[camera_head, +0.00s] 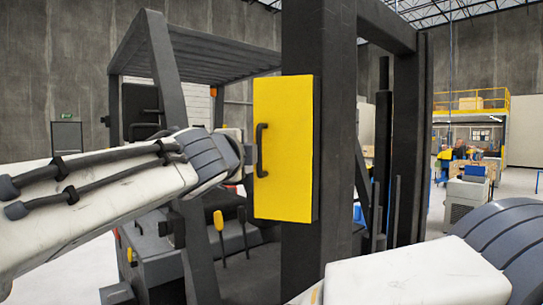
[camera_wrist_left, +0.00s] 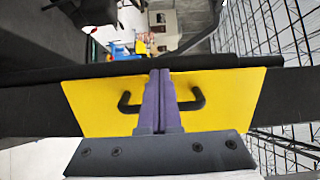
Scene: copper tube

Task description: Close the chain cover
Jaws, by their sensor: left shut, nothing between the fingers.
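The chain cover (camera_head: 284,150) is a flat yellow panel on a dark upright mast of a forklift. It carries a black bar handle (camera_head: 262,150) near its left edge. I cannot tell whether it is fully flush with the mast. My left arm comes in from the left, and its end is beside the handle. In the left wrist view my left gripper (camera_wrist_left: 159,80) has its purple fingers together and empty, in front of the middle of the handle (camera_wrist_left: 195,101) and the yellow cover (camera_wrist_left: 235,95). Contact cannot be told. My right gripper is out of view.
The forklift's slatted roof and cab (camera_head: 195,60) stand behind my left arm. Dark mast rails (camera_head: 408,150) rise right of the cover. Shelving and a yellow-railed platform (camera_head: 470,105) are far back right.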

